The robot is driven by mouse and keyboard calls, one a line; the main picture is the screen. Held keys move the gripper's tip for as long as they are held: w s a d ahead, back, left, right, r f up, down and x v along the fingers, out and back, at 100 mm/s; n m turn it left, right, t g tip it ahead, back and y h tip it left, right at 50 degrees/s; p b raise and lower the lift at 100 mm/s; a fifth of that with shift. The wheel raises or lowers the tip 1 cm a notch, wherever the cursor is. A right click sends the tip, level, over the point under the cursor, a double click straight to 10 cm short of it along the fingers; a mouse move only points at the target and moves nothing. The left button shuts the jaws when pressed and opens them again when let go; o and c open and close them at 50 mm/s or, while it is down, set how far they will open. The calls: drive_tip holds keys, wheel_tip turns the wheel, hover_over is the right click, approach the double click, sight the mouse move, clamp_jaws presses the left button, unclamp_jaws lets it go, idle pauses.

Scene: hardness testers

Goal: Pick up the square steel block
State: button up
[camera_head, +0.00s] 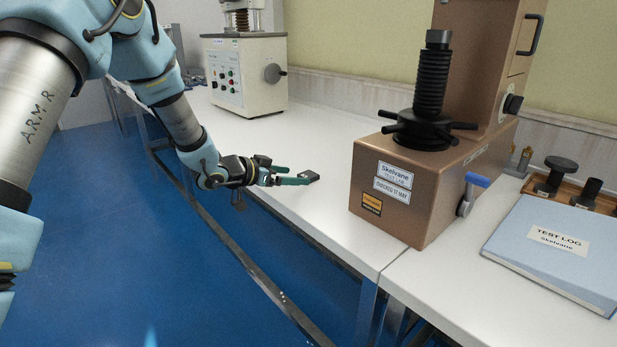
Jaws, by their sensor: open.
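A small dark square block (310,175), which looks like the steel block, lies on the white bench top near its front edge. My gripper (294,176) is low over the bench edge, with its teal fingers pointing right at the block. The fingers are open. Their tips are at or right beside the block and partly overlap it in this view. I cannot tell whether the block is between them or touching them.
A brown hardness tester (425,185) with a black screw stands to the right of the block. A cream tester (245,75) stands farther back. A blue test log binder (560,250) and a wooden holder (570,190) are at the right. The bench between the testers is clear.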

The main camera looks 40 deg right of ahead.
sight(307, 175)
drive_tip(key=x, duration=0.4)
drive_tip(key=shift+d+r+p, duration=0.2)
drive_tip(key=shift+p, duration=0.1)
drive_tip(key=shift+c, duration=0.2)
clamp_jaws()
